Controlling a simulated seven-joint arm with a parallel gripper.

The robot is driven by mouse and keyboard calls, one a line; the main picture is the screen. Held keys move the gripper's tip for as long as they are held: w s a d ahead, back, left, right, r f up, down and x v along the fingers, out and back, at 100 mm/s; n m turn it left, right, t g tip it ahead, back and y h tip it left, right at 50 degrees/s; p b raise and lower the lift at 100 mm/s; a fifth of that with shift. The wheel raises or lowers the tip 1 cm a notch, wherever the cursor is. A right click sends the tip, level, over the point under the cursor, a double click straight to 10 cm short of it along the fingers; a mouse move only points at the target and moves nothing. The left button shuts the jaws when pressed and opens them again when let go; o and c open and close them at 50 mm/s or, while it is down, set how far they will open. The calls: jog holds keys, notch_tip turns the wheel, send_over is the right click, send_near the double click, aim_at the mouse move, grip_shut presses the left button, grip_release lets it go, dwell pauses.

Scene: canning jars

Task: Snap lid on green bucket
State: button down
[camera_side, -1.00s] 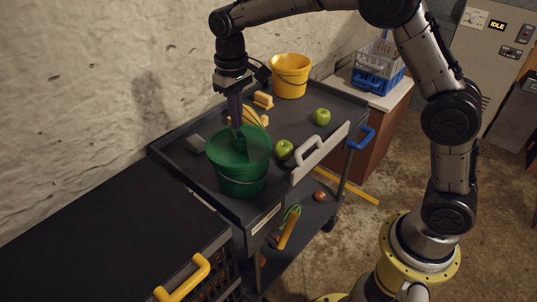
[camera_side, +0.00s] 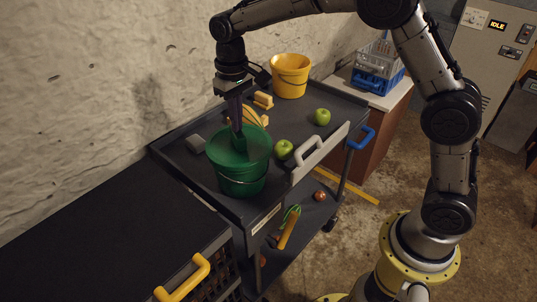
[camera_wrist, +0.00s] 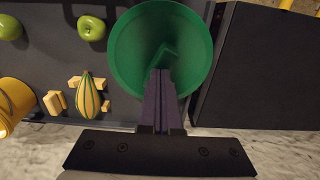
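The green bucket (camera_side: 242,183) stands on the dark cart, near its front-left end. A round green lid (camera_side: 256,150) lies over its mouth; I cannot tell whether its rim is fully seated. My gripper (camera_side: 239,144) points down from above, its fingers closed on a green handle at the lid's middle. In the wrist view, the lid (camera_wrist: 128,52) fills the upper middle and hides the bucket below. The gripper's fingers (camera_wrist: 164,68) reach the handle there.
The cart (camera_side: 313,106) also holds a yellow bucket (camera_side: 291,78), green apples (camera_side: 322,117) (camera_side: 284,149), yellow blocks (camera_side: 263,100), a striped gourd (camera_wrist: 88,95) and a grey block (camera_side: 195,145). A black surface (camera_side: 110,235) lies left.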

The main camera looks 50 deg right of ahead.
jog(key=shift+r, duration=3.5)
jog(key=s+d+r+t, duration=0.2)
jog(key=s+d+r, duration=0.1)
jog(key=s+r, duration=0.35)
jog(key=s+d+r+t, duration=0.1)
jog(key=s+d+r, duration=0.1)
jog(key=s+r, duration=0.45)
jog(key=s+d+f+t, duration=0.1)
jog(key=s+f, duration=0.5)
jog(key=s, duration=0.2)
jog(key=s+d+f+t, duration=0.1)
jog(key=s+f, duration=0.5)
jog(key=s, duration=0.3)
jog(key=shift+s+f+t, duration=0.25)
jog(key=shift+s+t, duration=0.05)
jog(key=shift+d, duration=0.1)
